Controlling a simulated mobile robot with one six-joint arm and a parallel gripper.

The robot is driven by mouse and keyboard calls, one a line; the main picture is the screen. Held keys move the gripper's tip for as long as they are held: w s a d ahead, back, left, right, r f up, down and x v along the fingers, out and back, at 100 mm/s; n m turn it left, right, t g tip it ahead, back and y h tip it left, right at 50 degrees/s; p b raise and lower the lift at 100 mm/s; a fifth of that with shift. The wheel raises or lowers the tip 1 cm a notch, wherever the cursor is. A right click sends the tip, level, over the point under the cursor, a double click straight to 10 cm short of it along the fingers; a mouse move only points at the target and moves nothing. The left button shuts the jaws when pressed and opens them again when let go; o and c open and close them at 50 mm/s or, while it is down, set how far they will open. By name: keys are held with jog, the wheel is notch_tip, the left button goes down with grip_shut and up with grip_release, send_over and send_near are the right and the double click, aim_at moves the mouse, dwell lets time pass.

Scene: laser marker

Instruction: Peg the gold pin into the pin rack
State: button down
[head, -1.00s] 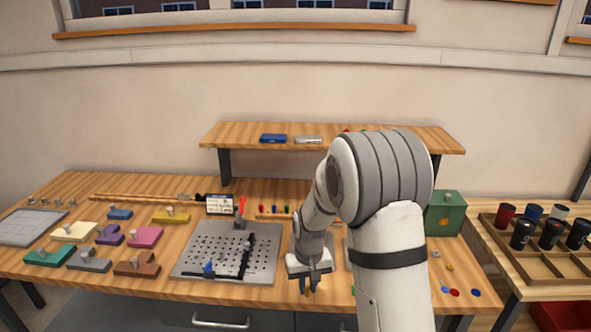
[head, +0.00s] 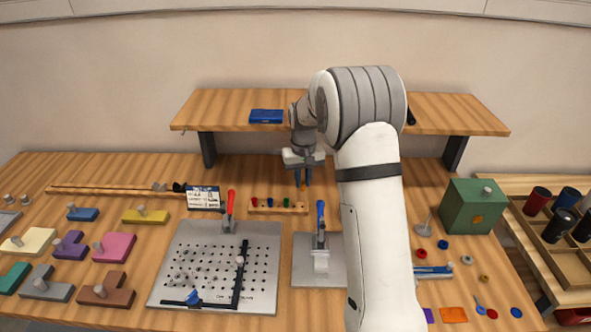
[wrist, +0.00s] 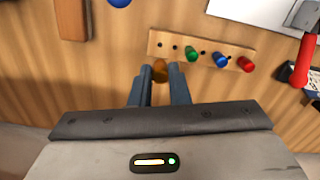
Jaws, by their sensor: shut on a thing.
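My gripper (head: 302,179) is shut on the gold pin. In the wrist view the gold pin (wrist: 160,71) shows between the two blue fingertips (wrist: 160,82); in the head view only a small orange-gold bit (head: 303,188) shows below them. The pin rack (head: 262,209) is a narrow wooden strip on the table, also in the wrist view (wrist: 182,41). It holds a red pin (wrist: 246,64), a blue pin (wrist: 220,59) and a green pin (wrist: 192,54). Dark empty holes show at its end near the gold pin. The pin appears beside that end, and I cannot tell its height.
A wooden shelf (head: 240,105) stands behind the rack. A perforated plate (head: 215,265) with a red-handled clamp (head: 231,205) and a blue-handled clamp (head: 321,215) stand in front. A small display (head: 204,198) is left of the rack. A green box (head: 472,206) stands at the right.

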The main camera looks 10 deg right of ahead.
aim_at(303, 190)
jog(key=shift+w+d+f, duration=0.15)
jog(key=shift+f, duration=0.05)
jog(key=shift+f+b, duration=1.9)
jog(key=shift+f, duration=0.95)
jog(key=shift+s+f+b, duration=0.2)
jog(key=shift+f+b, duration=0.25)
jog(key=shift+f, duration=0.15)
jog(key=c, duration=1.3)
grip_release()
jog(key=shift+r, duration=0.15)
notch_tip(303, 190, up, 7)
jog(key=shift+f+b, duration=0.1)
jog(key=shift+b, duration=0.2)
jog(key=shift+r, duration=0.4)
